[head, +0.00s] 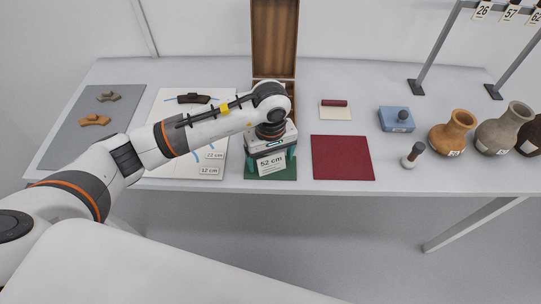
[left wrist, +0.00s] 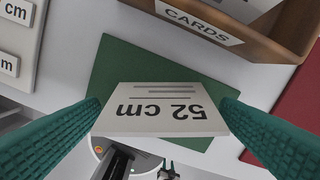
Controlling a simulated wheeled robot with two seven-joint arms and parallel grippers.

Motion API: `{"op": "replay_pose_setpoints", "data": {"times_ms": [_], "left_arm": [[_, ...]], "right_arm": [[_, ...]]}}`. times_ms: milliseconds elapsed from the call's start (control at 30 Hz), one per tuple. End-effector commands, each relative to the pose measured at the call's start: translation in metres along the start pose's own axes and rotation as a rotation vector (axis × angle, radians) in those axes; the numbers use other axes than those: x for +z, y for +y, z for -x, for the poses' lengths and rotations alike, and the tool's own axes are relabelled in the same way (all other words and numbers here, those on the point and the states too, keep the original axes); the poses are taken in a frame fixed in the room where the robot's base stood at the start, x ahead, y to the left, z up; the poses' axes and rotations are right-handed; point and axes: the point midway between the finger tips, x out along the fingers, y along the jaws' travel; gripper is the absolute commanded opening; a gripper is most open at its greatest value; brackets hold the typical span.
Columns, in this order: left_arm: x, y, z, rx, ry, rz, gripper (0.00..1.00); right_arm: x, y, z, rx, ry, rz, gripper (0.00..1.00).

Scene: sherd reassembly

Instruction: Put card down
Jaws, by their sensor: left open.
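The white card (head: 271,163) marked "52 cm" is at the green mat (head: 257,173) near the table's front edge. My left gripper (head: 271,160) is above the mat, pointing down, with its teal fingers on either side of the card. In the left wrist view the card (left wrist: 160,108) lies between the two spread fingers (left wrist: 162,118), with small gaps beside it. The jaws are open. The card's underside is hidden, so I cannot tell exactly how it rests on the mat. My right gripper is not seen.
A wooden box (left wrist: 243,22) labelled "CARDS" stands just behind the mat. A dark red mat (head: 342,158) lies to the right, and a white sheet (head: 160,165) with cards and a sherd to the left. A blue block (head: 396,119) and several vases stand farther right.

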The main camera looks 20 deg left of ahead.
Motion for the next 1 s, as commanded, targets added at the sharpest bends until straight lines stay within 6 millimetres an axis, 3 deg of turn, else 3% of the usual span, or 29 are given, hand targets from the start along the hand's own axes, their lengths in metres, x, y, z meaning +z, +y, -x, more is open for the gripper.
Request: {"op": "replay_pose_setpoints", "data": {"times_ms": [167, 600, 800, 1000], "left_arm": [[0.001, -0.001, 0.018, -0.004, -0.003, -0.001, 0.86], [0.001, -0.001, 0.106, -0.003, -0.003, 0.0, 0.86], [0.0, 0.0, 0.121, 0.0, 0.0, 0.0, 0.86], [0.0, 0.0, 0.123, 0.0, 0.001, 0.0, 0.86]], "right_arm": [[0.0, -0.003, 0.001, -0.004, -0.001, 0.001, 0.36], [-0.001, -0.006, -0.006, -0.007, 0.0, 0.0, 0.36], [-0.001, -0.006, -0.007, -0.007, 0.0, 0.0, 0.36], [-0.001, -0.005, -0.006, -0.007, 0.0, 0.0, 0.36]]}}
